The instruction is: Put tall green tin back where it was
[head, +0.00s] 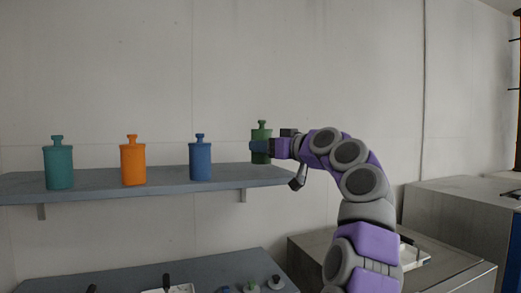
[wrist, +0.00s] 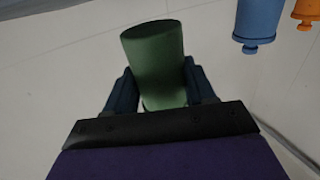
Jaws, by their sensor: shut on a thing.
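The tall green tin (head: 262,130) is at the right end of the wall shelf (head: 225,176) in the head view, upright, with a knobbed top. My gripper (head: 258,147) is shut on it from the right. In the wrist view the green tin (wrist: 155,65) stands between the two dark fingers of my gripper (wrist: 160,90).
A teal tin (head: 58,167), an orange tin (head: 133,164) and a blue tin (head: 200,161) stand in a row on the shelf to the left. A lower bench (head: 215,273) holds small items. Grey cabinets (head: 465,220) stand at the right.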

